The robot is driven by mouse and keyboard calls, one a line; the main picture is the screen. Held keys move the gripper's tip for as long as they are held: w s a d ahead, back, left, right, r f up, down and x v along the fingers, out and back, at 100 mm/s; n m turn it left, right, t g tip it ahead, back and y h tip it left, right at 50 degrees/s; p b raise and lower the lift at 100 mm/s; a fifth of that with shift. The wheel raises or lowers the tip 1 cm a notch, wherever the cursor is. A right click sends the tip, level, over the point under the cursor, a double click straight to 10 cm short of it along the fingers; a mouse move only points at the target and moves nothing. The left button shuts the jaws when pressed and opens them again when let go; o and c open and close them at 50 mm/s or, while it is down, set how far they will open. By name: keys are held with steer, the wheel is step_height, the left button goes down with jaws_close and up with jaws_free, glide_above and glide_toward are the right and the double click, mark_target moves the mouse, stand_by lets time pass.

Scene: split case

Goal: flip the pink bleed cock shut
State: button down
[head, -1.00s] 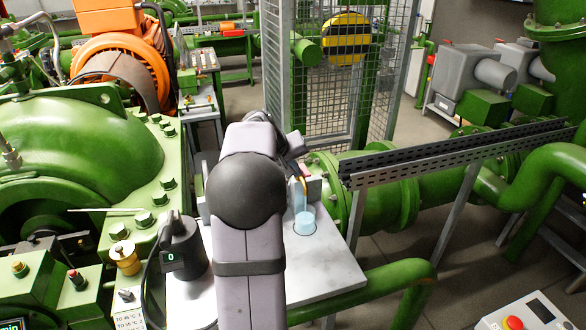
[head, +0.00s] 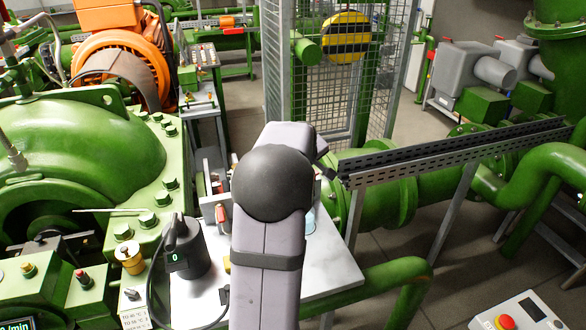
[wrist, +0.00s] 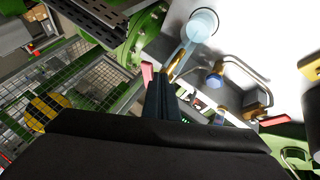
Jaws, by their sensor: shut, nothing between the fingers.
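In the wrist view the pink bleed cock handle (wrist: 147,74) stands just left of my fingertips, beside a brass spout (wrist: 179,66). A pale blue stream runs from the spout to a round cup (wrist: 201,25). My gripper (wrist: 157,82) is shut and empty, its dark fingers very close to the pink handle; I cannot tell whether they touch. In the head view my arm hides the fingers, the pink handle and the spout; only an edge of the cup (head: 311,222) shows.
A second brass pipe with a blue knob (wrist: 214,81) and a red handle (wrist: 275,120) lies to the right in the wrist view. A black device (head: 184,250) with a green readout stands on the white bench (head: 330,268). A slotted rail (head: 455,152) runs at right.

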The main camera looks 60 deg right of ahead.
steer(key=n+b, duration=0.1)
steer(key=s+d+n+t+b, duration=0.1)
steer(key=d+n+t+y+b, duration=0.1)
steer(key=n+b, duration=0.1)
steer(key=shift+s+d+f, duration=0.15)
steer(key=shift+s+f, duration=0.1)
steer(key=shift+s, duration=0.15)
steer(key=shift+s+d+r+n+t+y+b, duration=0.15)
steer(key=shift+s+d+n+t+y+b, duration=0.15)
steer(key=shift+d+n+t+y+b, duration=0.55)
steer(key=shift+d+r+n+y+p, duration=0.2)
steer(key=shift+d+n+y+p, duration=0.25)
steer(key=shift+d+n+p, duration=1.75)
steer(key=shift+a+m+p, duration=0.15)
steer(key=shift+m+p, duration=0.3)
steer(key=shift+m, duration=0.2)
steer(key=shift+f+b, duration=0.1)
steer(key=shift+b, duration=0.45)
